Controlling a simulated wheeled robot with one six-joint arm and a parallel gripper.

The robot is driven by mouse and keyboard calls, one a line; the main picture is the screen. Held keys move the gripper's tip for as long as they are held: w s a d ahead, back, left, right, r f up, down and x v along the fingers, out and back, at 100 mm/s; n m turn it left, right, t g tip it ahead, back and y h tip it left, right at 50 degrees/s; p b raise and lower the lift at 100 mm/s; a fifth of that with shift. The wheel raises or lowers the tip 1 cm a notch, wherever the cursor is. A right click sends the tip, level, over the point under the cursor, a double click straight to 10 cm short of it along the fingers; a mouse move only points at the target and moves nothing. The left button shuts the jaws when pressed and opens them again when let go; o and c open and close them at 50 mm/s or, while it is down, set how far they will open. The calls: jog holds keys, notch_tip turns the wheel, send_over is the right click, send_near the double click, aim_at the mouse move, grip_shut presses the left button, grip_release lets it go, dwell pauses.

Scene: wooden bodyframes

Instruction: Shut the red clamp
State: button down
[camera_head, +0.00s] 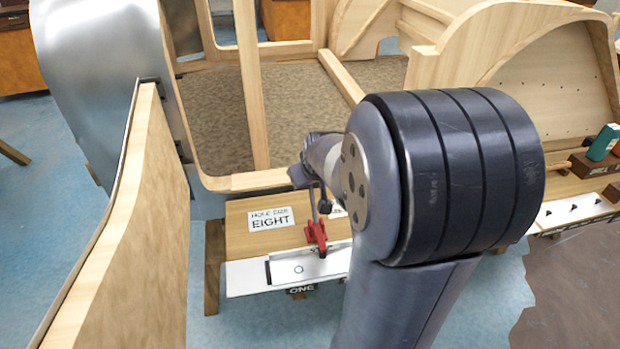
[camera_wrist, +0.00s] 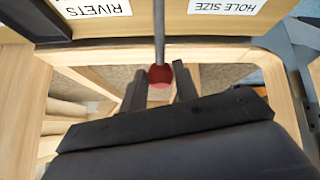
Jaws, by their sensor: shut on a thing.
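The red clamp (camera_head: 316,233) stands on the wooden bench near its white front strip, below my wrist in the head view. Its thin grey lever rises upright from the red body toward my gripper. In the wrist view, the lever (camera_wrist: 159,35) ends in a round dark red knob (camera_wrist: 160,76). My gripper (camera_wrist: 159,82) is shut on the knob, with one dark finger on each side. In the head view, my arm hides part of the bench, and the grip itself is hard to make out.
A wooden car body frame (camera_head: 253,100) rises behind the bench. A wooden door panel (camera_head: 130,230) stands at left. Another bench with a green box (camera_head: 604,142) is at right.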

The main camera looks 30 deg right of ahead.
jog(key=shift+s+f, duration=0.15)
jog(key=c, duration=1.1)
grip_release()
jog(key=p+v, duration=0.1)
jog(key=v, duration=1)
jog(key=shift+b+x, duration=0.5)
jog(key=shift+x, duration=5)
